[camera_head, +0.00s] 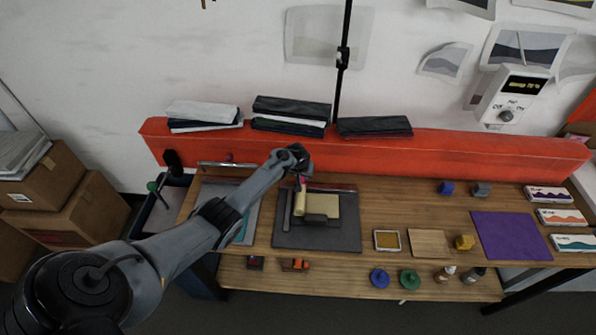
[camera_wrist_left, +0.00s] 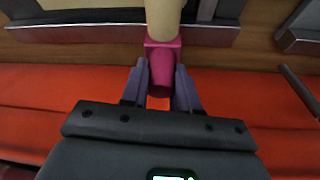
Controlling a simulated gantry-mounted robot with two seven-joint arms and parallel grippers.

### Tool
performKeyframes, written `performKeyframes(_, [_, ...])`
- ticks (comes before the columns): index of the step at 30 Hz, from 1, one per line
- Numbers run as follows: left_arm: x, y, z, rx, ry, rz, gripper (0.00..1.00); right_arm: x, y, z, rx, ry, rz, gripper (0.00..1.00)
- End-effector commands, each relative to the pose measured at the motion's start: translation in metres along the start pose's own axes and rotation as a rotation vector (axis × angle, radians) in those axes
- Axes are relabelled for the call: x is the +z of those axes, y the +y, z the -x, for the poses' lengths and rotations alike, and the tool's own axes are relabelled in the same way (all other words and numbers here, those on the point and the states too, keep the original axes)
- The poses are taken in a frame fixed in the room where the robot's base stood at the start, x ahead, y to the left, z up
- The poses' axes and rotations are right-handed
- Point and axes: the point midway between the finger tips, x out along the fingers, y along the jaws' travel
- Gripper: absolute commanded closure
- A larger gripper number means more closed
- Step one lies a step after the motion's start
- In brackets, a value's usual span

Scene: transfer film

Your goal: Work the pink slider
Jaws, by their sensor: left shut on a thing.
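The pink slider (camera_wrist_left: 163,52) shows in the left wrist view, with a cream cylinder (camera_wrist_left: 163,18) directly beyond it. My left gripper (camera_wrist_left: 160,88) has one finger on each side of the pink slider and is shut on it. In the head view the gripper (camera_head: 301,178) is over the back of a dark grey press board (camera_head: 340,238) on the table, and mostly hides the slider. The cream cylinder (camera_head: 299,203) stands out below it, beside a cream panel (camera_head: 322,202). My right gripper is in neither view.
An orange-red ledge (camera_head: 450,147) runs behind the table, with folded dark cloths (camera_head: 375,126) on top. To the right lie a gold-filled tray (camera_head: 387,240), a wooden square (camera_head: 428,243) and a purple sheet (camera_head: 510,236). Wood between the press board and the purple sheet is partly clear.

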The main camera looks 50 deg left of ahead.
Motion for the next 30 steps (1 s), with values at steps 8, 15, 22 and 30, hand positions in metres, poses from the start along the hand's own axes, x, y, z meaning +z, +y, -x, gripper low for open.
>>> performKeyframes(8, [0.0006, 0.0022, 0.0001, 0.003, -0.001, -0.008, 1.0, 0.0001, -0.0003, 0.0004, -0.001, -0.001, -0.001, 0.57])
performKeyframes(15, [0.0006, 0.002, 0.0, 0.003, -0.001, -0.007, 0.54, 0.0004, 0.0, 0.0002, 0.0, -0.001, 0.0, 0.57])
performKeyframes(22, [0.0003, 0.0015, 0.0, 0.002, 0.0, -0.006, 0.45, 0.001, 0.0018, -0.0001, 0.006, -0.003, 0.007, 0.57])
performKeyframes(30, [-0.0006, 0.0018, 0.007, 0.003, 0.001, -0.006, 0.45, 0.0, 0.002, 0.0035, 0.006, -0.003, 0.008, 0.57])
